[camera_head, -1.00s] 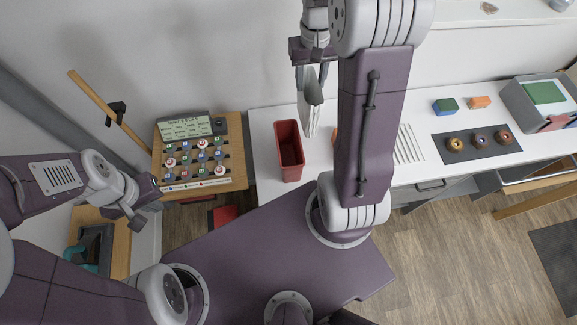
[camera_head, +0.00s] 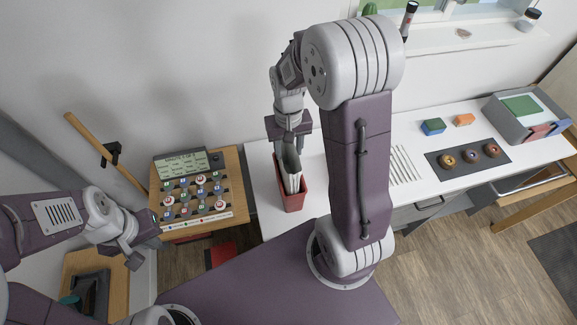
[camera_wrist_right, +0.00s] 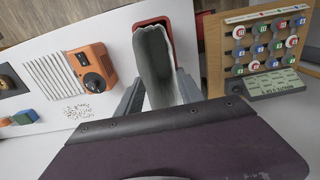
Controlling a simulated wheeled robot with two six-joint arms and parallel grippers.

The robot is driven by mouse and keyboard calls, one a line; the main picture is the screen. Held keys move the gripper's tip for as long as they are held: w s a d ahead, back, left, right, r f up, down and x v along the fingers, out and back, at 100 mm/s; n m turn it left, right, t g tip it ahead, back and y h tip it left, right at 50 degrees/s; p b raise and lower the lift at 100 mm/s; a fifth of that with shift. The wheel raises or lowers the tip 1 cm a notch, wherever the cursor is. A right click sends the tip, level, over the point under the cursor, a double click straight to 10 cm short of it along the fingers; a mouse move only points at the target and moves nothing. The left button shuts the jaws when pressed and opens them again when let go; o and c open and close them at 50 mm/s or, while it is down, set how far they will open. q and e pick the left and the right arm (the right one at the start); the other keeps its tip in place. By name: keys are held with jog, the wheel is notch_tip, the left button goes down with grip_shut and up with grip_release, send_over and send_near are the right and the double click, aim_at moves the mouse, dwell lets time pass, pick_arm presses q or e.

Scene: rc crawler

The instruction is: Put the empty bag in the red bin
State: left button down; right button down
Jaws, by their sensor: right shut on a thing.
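The empty bag (camera_head: 293,172) is a pale, silvery pouch with a dark grey opening. My right gripper (camera_head: 289,146) is shut on its upper part. The bag hangs upright, with its lower part inside the mouth of the red bin (camera_head: 292,202) on the white counter. In the right wrist view the bag (camera_wrist_right: 155,68) is between the two grey fingers (camera_wrist_right: 158,98), and the red bin's rim (camera_wrist_right: 150,22) shows around and behind it. The bag's lower end is hidden by the bin wall. My left gripper (camera_head: 128,249) is at the left, away from the bin; its jaw opening is unclear.
Left of the bin is a wooden board (camera_head: 235,190) with several coloured knobs and a display. An orange device (camera_wrist_right: 92,68) and a rack of white strips (camera_head: 405,165) lie on the counter. A grey mat (camera_head: 438,164) with rings is farther right.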

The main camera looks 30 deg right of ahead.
notch_tip(320, 180, down, 8)
jog(key=shift+f+p, duration=0.1)
jog(key=shift+p, duration=0.25)
jog(key=shift+w+d+f, duration=0.1)
jog(key=shift+d+f, duration=0.05)
jog(key=shift+f, duration=0.15)
jog(key=c, duration=0.7)
grip_release()
jog(key=shift+c, duration=0.2)
